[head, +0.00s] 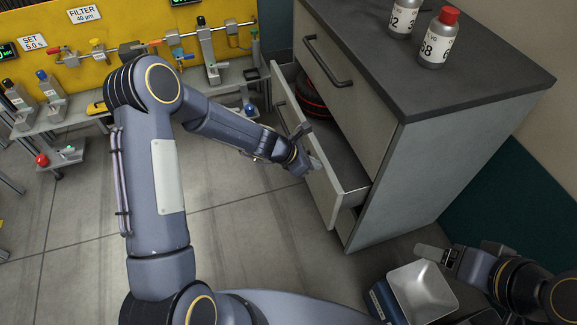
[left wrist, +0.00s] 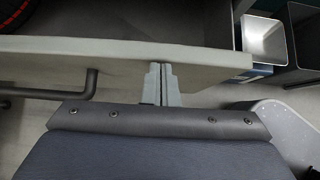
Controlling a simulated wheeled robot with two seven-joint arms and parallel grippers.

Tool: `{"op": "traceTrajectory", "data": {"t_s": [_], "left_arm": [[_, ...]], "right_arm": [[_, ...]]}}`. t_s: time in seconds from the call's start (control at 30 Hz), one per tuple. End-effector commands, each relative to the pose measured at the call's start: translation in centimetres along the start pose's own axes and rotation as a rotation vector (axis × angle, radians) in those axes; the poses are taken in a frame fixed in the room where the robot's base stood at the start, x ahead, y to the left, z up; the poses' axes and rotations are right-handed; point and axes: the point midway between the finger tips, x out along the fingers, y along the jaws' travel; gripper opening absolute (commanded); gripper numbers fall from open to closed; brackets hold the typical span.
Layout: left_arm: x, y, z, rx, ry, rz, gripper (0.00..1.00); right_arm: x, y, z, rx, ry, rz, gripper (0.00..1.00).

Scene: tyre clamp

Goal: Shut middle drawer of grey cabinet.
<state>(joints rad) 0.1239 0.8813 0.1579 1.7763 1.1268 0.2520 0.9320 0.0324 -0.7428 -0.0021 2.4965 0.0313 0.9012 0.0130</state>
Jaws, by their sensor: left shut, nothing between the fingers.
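The grey cabinet (head: 392,195) with a dark top stands at the right in the head view. Its middle drawer (head: 352,183) is pulled well out, below the shut top drawer (head: 345,95). The drawer's pale front also crosses the left wrist view (left wrist: 215,60), with its dark bar handle (left wrist: 90,86) at left. My left gripper (head: 314,164) is shut and empty at the outer face of the drawer front, near its right end. Its fingertips (left wrist: 162,68) appear to meet or nearly meet the front. My right gripper (head: 432,252) is low at right, away from the drawer; its jaw gap is unclear.
A black round item with red bands (head: 312,98) lies in the drawer. Two white-labelled bottles stand on the cabinet top, one with a red cap (head: 440,40). A pale open bin (head: 424,290) is near my right gripper. A workbench with a yellow panel (head: 130,35) stands at left.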

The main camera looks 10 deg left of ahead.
Motion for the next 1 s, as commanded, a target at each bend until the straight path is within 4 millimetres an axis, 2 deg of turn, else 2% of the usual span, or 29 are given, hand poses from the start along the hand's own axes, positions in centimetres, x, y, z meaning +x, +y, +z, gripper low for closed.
{"op": "traceTrajectory", "data": {"t_s": [0.03,0.1,0.4,1.0], "left_arm": [[0.7,-0.1,1.2,0.004,-0.001,-0.003,0.0],[1.6,-0.1,2.1,0.004,-0.002,-0.003,0.0],[4.2,0.0,4.4,0.001,0.0,0.001,0.0],[4.7,0.1,4.7,0.0,0.001,0.001,0.0]], "right_arm": [[-0.6,-0.3,-0.3,0.0,0.0,0.0,0.75],[-0.9,-0.4,-0.5,0.0,0.0,0.0,0.75],[-1.8,-0.8,-0.9,0.0,0.0,0.0,0.75],[-1.9,-0.9,-1.0,0.0,0.0,0.0,0.75]]}}
